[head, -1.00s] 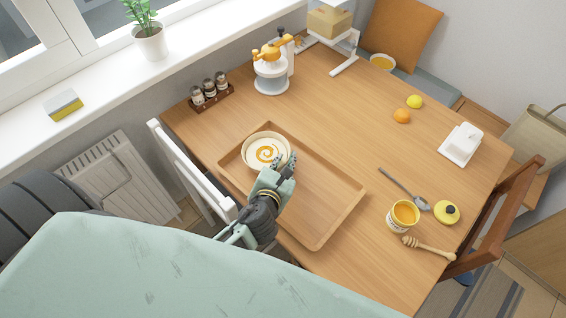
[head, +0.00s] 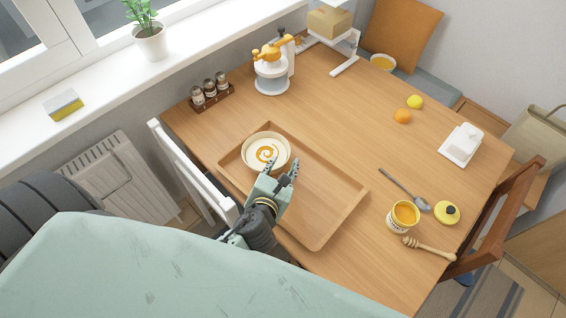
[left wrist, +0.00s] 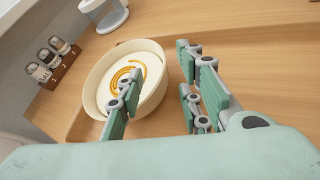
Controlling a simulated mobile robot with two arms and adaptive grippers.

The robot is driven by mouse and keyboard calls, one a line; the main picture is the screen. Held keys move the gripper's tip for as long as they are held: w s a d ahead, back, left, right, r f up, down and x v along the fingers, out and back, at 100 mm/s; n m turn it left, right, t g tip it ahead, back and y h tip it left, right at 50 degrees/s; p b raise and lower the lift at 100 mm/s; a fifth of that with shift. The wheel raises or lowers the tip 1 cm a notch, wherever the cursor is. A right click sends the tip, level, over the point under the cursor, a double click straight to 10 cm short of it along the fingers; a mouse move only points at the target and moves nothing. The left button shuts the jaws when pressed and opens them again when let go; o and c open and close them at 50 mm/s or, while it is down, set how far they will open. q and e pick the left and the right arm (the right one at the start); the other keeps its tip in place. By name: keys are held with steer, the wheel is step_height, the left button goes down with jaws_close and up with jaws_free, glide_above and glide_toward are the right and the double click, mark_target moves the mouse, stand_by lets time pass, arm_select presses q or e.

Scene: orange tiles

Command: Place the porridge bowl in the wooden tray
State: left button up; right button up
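The porridge bowl (head: 266,143) is cream with an orange swirl on top. It stands upright in the far left end of the wooden tray (head: 322,233) on the table. My left gripper (head: 283,168) is open over the tray, just in front of the bowl. In the left wrist view the bowl (left wrist: 108,76) is at the upper left, and one finger of my left gripper (left wrist: 160,95) overlaps its near side. I cannot tell whether that finger touches it. Nothing is held between the fingers. My right gripper is not in view.
A spice rack (head: 211,97) and a juicer (head: 271,75) stand behind the tray. To the right are a spoon (head: 405,190), an open honey jar (head: 402,217), a honey dipper (head: 428,248) and a butter dish (head: 461,145). A white chair (head: 190,172) is at the left edge.

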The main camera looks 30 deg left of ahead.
arm_select(q)
steer(key=v, duration=0.9)
steer(key=shift+b, duration=0.3)
steer(key=shift+r, duration=0.1)
